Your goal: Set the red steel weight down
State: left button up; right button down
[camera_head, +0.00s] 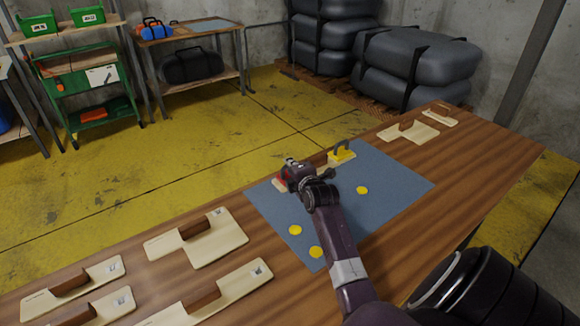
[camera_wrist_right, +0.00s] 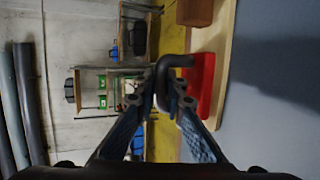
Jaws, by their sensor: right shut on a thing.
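The red steel weight (camera_wrist_right: 203,84) has a dark bent handle (camera_wrist_right: 165,82). In the wrist view my right gripper (camera_wrist_right: 161,90) is shut on this handle. The red body lies against a pale wooden board (camera_wrist_right: 224,65) with a brown block (camera_wrist_right: 196,12); it appears to touch the board. In the head view my right gripper (camera_head: 294,168) is at the far edge of the blue-grey mat (camera_head: 395,182) and mostly covers the weight; a bit of red (camera_head: 283,179) shows. A yellow weight (camera_head: 342,153) with a dark handle stands to the right. My left gripper is out of view.
Yellow discs (camera_head: 362,190) lie on the mat. Wooden boards with brown handles (camera_head: 197,238) lie on the table (camera_head: 480,165) at left and far right. Beyond it are a yellow floor, shelves (camera_head: 190,30) and stacked grey inflatables (camera_head: 415,65). The mat's right part is clear.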

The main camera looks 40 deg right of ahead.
dwell(0.3)
jog(key=c, duration=2.4)
grip_release()
jog(key=shift+f, duration=0.25)
jog(key=o, duration=0.4)
jog(key=shift+s+r, duration=0.1)
jog(key=shift+r, duration=0.1)
jog(key=v, duration=1.2)
jog(key=shift+f, duration=0.1)
